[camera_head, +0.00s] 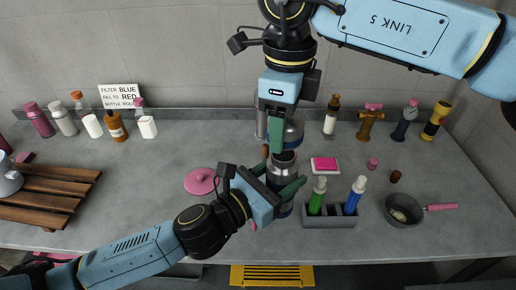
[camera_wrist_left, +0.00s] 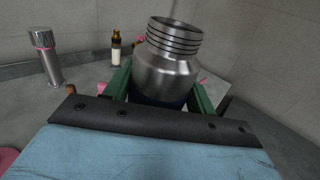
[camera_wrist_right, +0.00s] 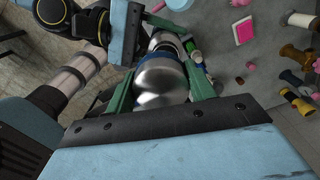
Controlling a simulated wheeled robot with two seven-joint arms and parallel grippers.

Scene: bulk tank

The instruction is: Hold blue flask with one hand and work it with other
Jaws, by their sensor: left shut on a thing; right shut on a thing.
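The blue flask (camera_head: 284,170) stands upright at the middle of the counter. Its bare threaded steel neck and shoulder show in the left wrist view (camera_wrist_left: 168,72), with blue lower down. My left gripper (camera_head: 279,183) is shut around its body from the front left. My right gripper (camera_head: 278,140) comes down from above and is shut on a rounded steel cap (camera_head: 293,131). The cap's shiny dome fills the right wrist view (camera_wrist_right: 160,80) between the fingers. The cap is off the neck, just behind and above it in the head view. The flask's base is partly hidden.
A grey rack (camera_head: 330,220) with green and blue bottles stands close right of the flask. A grey pan (camera_head: 404,210) is further right. A pink disc (camera_head: 200,181) lies left, and a wooden slatted rack (camera_head: 45,195) is far left. Several bottles line the back wall.

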